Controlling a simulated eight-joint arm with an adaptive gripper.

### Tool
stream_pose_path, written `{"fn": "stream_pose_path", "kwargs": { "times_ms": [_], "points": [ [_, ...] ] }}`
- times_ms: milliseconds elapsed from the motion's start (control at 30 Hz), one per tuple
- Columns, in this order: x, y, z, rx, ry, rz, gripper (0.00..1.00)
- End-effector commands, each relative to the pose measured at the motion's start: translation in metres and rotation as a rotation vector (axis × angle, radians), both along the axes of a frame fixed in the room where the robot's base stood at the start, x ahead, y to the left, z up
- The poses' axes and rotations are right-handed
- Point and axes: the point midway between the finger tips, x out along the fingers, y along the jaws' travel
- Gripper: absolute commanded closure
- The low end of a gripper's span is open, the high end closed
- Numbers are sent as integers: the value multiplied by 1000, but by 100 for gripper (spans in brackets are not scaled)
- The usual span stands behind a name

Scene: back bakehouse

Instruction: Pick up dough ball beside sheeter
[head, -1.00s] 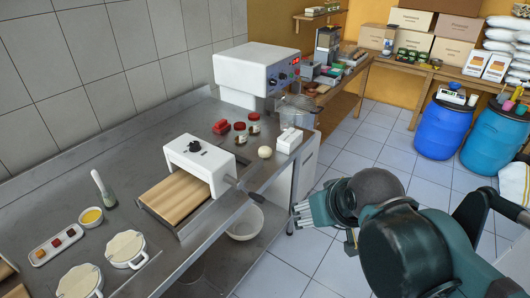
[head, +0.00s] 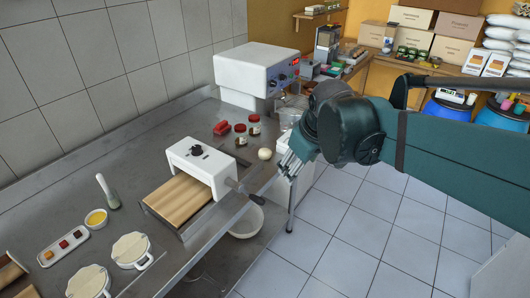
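The dough ball (head: 264,154) is a small cream-coloured ball on the steel bench, near its right edge. It lies just beyond the right end of the sheeter (head: 199,166), a white housing with a black knob and a wooden board. My gripper (head: 288,163) is at the bench's right edge, just right of the dough ball, with a small gap showing between them. Its grey fingers point down and left. The view is too small to tell how far apart the fingertips are.
Red-lidded jars (head: 254,129) and a red item stand behind the dough ball. A white machine (head: 252,75) with a control panel stands farther back. The sheeter's handle reaches toward the bench edge. A white bowl (head: 247,221) sits on the shelf below. Open bench lies left of the jars.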

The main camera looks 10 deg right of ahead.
Motion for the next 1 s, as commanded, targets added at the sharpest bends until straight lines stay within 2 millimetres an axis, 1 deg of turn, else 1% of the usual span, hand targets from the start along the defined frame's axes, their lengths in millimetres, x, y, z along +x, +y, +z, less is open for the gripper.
{"fn": "stream_pose_path", "kwargs": {
  "times_ms": [33, 200, 533, 767, 1000],
  "points": [
    [9, 1, 4, -9, 8, 19, 45],
    [36, 2, 10, -42, 36, 95, 45],
    [89, 6, 13, -102, 92, 246, 45],
    [125, 9, 11, -138, 129, 353, 45],
    [163, 12, 3, -172, 169, 465, 45]
  ]
}}
